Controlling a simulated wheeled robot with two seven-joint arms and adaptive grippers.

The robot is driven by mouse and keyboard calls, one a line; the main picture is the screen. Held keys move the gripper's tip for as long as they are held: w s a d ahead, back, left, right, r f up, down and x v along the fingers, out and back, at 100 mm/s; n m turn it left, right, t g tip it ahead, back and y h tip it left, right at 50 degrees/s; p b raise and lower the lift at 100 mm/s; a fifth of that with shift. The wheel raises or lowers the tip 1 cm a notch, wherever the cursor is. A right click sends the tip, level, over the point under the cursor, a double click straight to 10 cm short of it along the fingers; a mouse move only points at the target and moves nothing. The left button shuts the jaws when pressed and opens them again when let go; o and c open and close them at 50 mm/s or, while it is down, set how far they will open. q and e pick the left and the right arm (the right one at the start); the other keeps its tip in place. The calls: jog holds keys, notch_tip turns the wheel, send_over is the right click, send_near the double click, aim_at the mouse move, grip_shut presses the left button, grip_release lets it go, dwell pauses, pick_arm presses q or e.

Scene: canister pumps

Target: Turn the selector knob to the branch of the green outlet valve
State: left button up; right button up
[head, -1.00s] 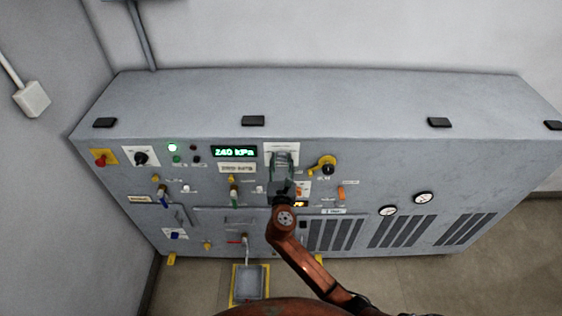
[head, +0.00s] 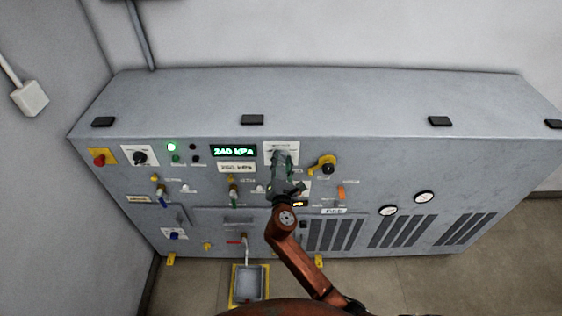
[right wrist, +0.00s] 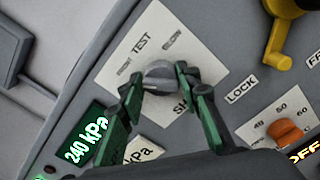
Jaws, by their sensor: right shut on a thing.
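The selector knob (right wrist: 158,74) is a grey round knob on a white label plate, with "TEST" readable above it and "SH" partly hidden below. My right gripper (right wrist: 161,84) is shut on the knob, one green finger on each side. In the head view my right gripper (head: 280,160) covers most of the knob on its white plate (head: 270,147). The knob's pointer direction is unclear. My left gripper is in neither view.
A lit display (head: 233,151) reads 240 kPa left of the knob. A yellow lever (head: 325,164) and an orange handle (head: 341,191) stick out to the right. A tray (head: 249,283) sits below the panel.

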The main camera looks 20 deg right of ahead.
jog(key=m+b, duration=0.1)
jog(key=m, duration=0.1)
jog(key=m+b, duration=0.1)
jog(key=m, duration=0.2)
jog(key=shift+f+m, duration=0.2)
jog(key=shift+m, duration=0.1)
jog(key=m+b, duration=0.2)
jog(key=m, duration=0.3)
jog(key=shift+d, duration=0.1)
jog(key=shift+m, duration=0.3)
jog(key=o, duration=1.1)
jog(key=shift+r, duration=0.1)
